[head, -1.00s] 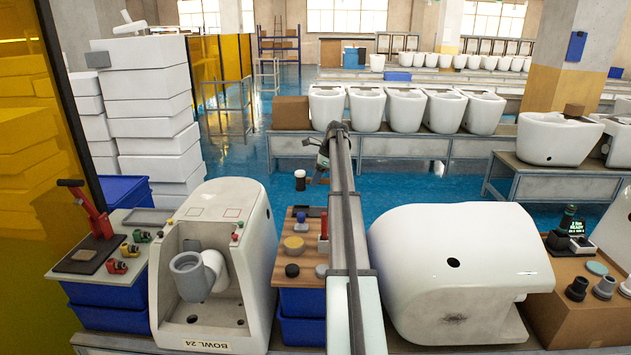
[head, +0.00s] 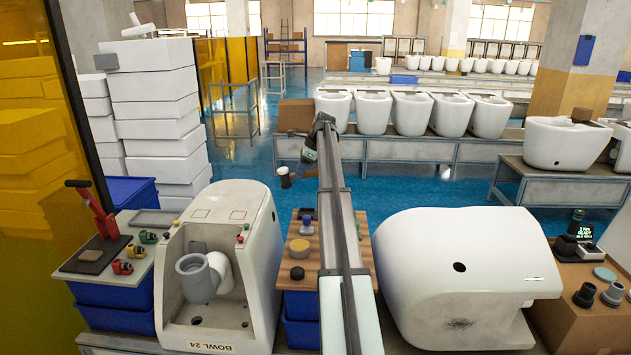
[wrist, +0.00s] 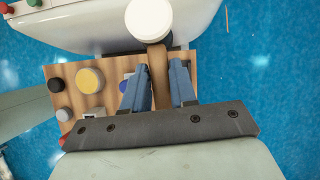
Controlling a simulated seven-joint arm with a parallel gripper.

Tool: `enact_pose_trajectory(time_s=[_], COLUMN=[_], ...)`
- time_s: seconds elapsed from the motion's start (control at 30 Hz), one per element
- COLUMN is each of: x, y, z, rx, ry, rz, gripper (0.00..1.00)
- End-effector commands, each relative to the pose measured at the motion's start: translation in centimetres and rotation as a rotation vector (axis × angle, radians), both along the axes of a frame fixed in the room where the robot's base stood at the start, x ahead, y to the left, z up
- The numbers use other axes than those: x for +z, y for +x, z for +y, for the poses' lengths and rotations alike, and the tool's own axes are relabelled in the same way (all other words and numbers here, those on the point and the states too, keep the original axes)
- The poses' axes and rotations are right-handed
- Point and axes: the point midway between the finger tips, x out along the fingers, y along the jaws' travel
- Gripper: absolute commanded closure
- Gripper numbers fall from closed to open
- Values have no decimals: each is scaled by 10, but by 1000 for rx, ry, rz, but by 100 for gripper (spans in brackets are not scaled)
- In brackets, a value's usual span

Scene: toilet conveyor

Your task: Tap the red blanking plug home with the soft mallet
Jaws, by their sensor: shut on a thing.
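My gripper (wrist: 159,90) is shut on the brown handle (wrist: 158,75) of the soft mallet, between its two blue fingers. The mallet's round white head (wrist: 149,19) is beyond the fingertips, overlapping the bowl's edge in the wrist view. In the head view the mallet head (head: 285,176) is small and in the air, left of the arm's end. A small red plug (head: 246,226) sits on the right rim of the white bowl marked BOWL 24 (head: 262,285). It also shows at the wrist view's top left (wrist: 38,3). How deep it sits cannot be told.
A wooden-topped stand (head: 310,262) with a yellow disc (head: 299,246) and dark pucks is between the two bowls. A second white bowl (head: 465,265) is to the right. A red lever tool (head: 92,208) is at the left.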

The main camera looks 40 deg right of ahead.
Motion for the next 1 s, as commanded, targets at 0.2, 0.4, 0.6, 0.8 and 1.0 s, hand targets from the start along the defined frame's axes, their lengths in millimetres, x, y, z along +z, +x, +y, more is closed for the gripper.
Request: enact_pose_trajectory(time_s=[0.2, 0.4, 0.6, 0.8, 1.0], x=[43, 71, 89, 90, 84], y=[-14, -41, -83, -128, -146], z=[77, 144, 206, 251, 271], rx=[55, 96, 107, 69, 8], ry=[18, 35, 52, 73, 93], rz=[-18, -28, -43, -59, -78], gripper=[100, 100, 100, 100, 100])
